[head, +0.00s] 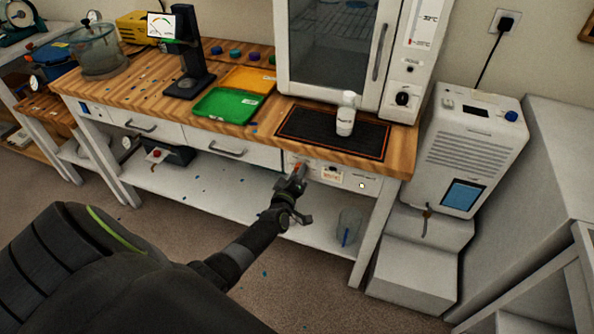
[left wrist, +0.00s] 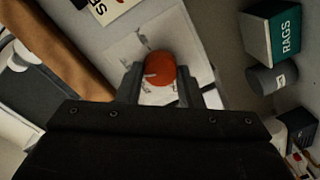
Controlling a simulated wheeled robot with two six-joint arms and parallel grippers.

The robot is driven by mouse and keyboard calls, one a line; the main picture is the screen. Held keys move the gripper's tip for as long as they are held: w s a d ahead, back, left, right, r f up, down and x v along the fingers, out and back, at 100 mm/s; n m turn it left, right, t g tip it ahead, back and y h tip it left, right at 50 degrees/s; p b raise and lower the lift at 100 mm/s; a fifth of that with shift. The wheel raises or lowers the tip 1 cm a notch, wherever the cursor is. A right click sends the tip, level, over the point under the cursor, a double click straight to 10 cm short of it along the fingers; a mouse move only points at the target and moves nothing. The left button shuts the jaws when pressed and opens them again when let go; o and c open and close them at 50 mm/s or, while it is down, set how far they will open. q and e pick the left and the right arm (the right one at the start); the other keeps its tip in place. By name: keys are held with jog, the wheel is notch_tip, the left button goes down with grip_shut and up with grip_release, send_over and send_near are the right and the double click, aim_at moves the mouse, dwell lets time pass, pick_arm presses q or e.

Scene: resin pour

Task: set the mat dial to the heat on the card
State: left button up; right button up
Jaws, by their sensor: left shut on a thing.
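The orange-red mat dial (left wrist: 160,68) sits on a pale plate (left wrist: 180,95) with dark marks on the bench front. A white pointer line shows on the left part of its face in the left wrist view. My left gripper (head: 296,174) is shut on the dial, one finger at each side, and hides most of it in the head view. A small printed card (head: 332,175) is to the right of the dial; its print is too small to read. The black heat mat (head: 293,123) with an orange edge lies on the bench top above. My right gripper is not in view.
A white bottle (head: 346,115) stands on the mat. A green tray (head: 222,106) and an orange tray (head: 252,80) lie to its left. A white cabinet (head: 333,45) stands behind. A clear container (head: 348,228) is on the lower shelf. A rags box (left wrist: 285,35) shows in the wrist view.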

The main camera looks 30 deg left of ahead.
pick_arm(q)
jog(key=shift+d+f+m+y+p, duration=0.15)
jog(key=shift+m+p, duration=0.6)
jog(key=shift+m, duration=2.4)
jog(key=shift+m+y+p, duration=0.15)
jog(key=shift+m+p, duration=0.6)
jog(key=shift+m, duration=2.4)
jog(key=o, duration=1)
jog(key=v, duration=0.5)
jog(key=p+v, duration=0.1)
jog(key=v, duration=1.1)
jog(key=shift+s+d+f, duration=0.1)
jog(key=shift+s+f, duration=0.1)
jog(key=shift+f, duration=0.1)
